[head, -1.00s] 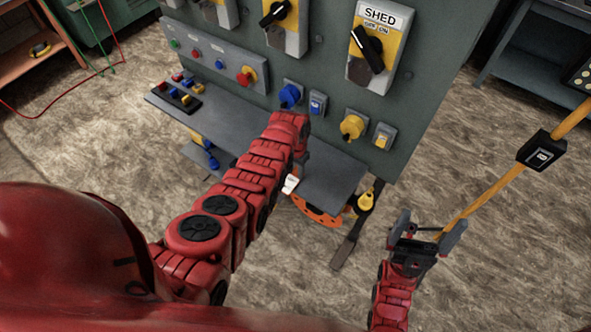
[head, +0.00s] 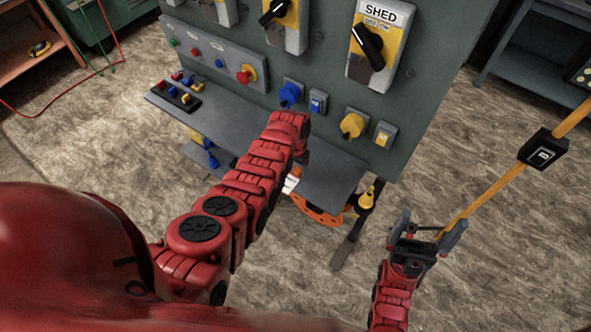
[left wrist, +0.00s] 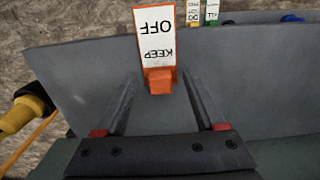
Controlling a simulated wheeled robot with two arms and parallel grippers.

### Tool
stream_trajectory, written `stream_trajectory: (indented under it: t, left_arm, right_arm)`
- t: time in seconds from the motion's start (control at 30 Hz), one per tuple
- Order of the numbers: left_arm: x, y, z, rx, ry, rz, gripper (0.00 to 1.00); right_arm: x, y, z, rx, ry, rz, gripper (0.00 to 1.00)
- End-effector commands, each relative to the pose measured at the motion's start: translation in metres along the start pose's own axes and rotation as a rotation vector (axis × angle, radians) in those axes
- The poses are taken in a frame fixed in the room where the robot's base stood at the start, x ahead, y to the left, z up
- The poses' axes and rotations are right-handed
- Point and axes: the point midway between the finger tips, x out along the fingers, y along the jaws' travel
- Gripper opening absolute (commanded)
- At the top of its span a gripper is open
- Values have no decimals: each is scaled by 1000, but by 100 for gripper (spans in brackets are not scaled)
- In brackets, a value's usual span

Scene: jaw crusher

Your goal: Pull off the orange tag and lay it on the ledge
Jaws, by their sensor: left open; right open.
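The orange tag (left wrist: 157,68), with a white face lettered KEEP OFF, shows upside down in the left wrist view. Its orange lower end lies between the fingertips of my left gripper (left wrist: 158,88), which is open with a gap on both sides. In the head view my left forearm and wrist hide this gripper; a small white piece (head: 290,184) shows beside the wrist, perhaps the tag's face. The grey ledge (head: 330,180) juts from the lower panel, partly behind my left arm. My right gripper (head: 432,228) is open and empty, right of the ledge.
The panel (head: 440,70) carries yellow and blue knobs and switches above the ledge. An orange ring (head: 318,211) and a yellow-and-black item (head: 366,202) hang beneath. A yellow barrier strap (head: 490,195) runs by my right gripper. Other small tags (left wrist: 203,12) show at the wrist view's top.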

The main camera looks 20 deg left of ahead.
Motion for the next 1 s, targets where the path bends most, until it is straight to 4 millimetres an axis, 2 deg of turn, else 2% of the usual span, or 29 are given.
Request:
stream_trajectory:
  t: [0.27, 0.47, 0.67, 0.7, 0.77, 0.8, 0.83, 1.0]
  left_arm:
    - [-24, 0, 0, 0, 4, -1, 71]
    - [-49, 0, -1, 0, 6, -2, 71]
    - [-83, 0, -1, 0, 8, -3, 71]
    - [-98, -1, -2, 0, 7, -2, 71]
    - [-114, 0, -1, 0, 6, -2, 71]
    - [-132, 0, 1, 0, 0, 0, 71]
    - [-139, 0, 1, 0, -2, 0, 71]
    - [-161, 0, 1, 0, -2, 1, 71]
  right_arm:
    - [0, 0, 0, 0, 0, 0, 100]
    - [-10, 0, 2, 0, 0, 0, 100]
    - [-23, -1, 4, 0, 0, 0, 100]
    - [-20, -1, 3, 0, 0, 0, 100]
    - [-21, -1, 4, 0, 0, 0, 100]
    - [-3, 0, 0, 0, -1, 0, 100]
    - [5, 0, -1, 0, 0, 0, 100]
    - [28, 1, -5, 0, 0, 0, 100]
